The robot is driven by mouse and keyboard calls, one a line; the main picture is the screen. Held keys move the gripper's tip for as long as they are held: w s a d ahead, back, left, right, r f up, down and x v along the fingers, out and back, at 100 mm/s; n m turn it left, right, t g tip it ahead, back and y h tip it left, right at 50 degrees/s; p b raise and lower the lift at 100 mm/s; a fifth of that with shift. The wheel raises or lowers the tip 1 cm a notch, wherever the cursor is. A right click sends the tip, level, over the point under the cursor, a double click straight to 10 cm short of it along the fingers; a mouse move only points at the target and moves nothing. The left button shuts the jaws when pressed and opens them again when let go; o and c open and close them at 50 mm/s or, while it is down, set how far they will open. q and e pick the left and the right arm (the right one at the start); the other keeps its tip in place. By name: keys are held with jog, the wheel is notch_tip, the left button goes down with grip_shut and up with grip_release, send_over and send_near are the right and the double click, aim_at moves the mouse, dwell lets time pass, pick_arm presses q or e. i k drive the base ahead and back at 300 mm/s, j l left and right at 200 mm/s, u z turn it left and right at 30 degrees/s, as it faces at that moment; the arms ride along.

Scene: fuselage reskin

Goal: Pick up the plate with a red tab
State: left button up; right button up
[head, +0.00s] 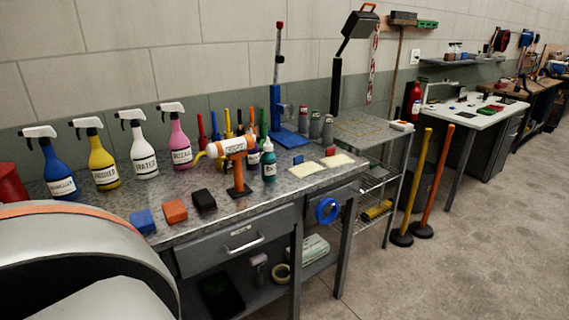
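I cannot clearly make out a plate with a red tab. Another small red item (494,107) lies on the white-topped table (470,115) farther back at the right, also too small to identify. Neither of my grippers is in view.
Spray bottles (145,148), coloured blocks (174,211) and an orange-white tool on a stand (238,170) crowd the workbench. A curved grey shell with an orange stripe (75,250) fills the lower left. Yellow and orange posts (438,180) stand right. The floor (470,265) is clear.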

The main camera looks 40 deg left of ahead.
aim_at(343, 159)
jog(key=u, duration=1.15)
